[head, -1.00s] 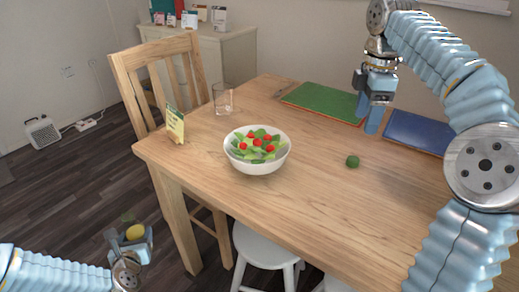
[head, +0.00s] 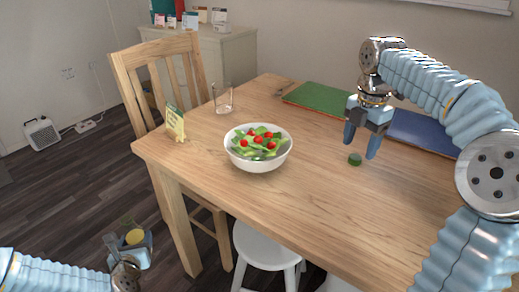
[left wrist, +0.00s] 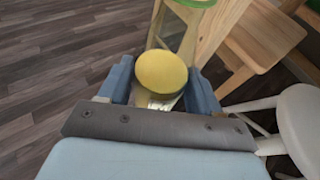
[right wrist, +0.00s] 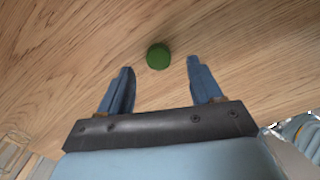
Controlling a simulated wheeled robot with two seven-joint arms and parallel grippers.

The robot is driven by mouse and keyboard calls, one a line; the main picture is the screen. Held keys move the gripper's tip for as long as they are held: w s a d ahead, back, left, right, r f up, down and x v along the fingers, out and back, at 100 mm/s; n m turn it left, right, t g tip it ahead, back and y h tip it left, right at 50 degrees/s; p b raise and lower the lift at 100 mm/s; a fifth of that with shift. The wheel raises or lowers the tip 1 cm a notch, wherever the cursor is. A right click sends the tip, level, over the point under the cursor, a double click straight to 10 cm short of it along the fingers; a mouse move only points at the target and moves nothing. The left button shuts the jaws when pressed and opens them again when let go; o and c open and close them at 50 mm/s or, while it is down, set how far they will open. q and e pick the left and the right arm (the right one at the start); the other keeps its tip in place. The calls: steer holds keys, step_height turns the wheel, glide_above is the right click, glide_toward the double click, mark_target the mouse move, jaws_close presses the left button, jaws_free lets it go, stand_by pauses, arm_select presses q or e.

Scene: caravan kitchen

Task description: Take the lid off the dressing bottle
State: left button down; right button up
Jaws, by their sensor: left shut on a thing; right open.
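My left gripper (head: 130,246) is low at the left, beyond the table's edge, shut on the dressing bottle (head: 134,237). The bottle is see-through with yellow inside. In the left wrist view the bottle (left wrist: 162,72) sits between the fingers as a yellow disc, with a clear part and a green-edged rim beyond it. A small round green piece, which looks like the lid (head: 354,159), lies on the table, apart from the bottle. My right gripper (head: 361,147) is open and empty just above it. In the right wrist view the green piece (right wrist: 158,56) lies between and slightly beyond the fingertips.
A chair (head: 165,75) and a white stool (head: 262,245) stand close to the table.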

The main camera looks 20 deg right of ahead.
mark_target(356, 157)
step_height(356, 157, down, 3)
steer(key=shift+w+f, duration=0.1)
steer(key=shift+f, duration=0.1)
steer(key=shift+c, duration=0.4)
steer(key=c, duration=1.1)
jaws_close()
step_height(356, 157, up, 3)
steer(key=shift+w, duration=0.1)
steer(key=s+a+r, duration=0.9)
steer(key=s+r, duration=0.1)
steer(key=s, duration=0.1)
steer(key=shift+b, duration=0.35)
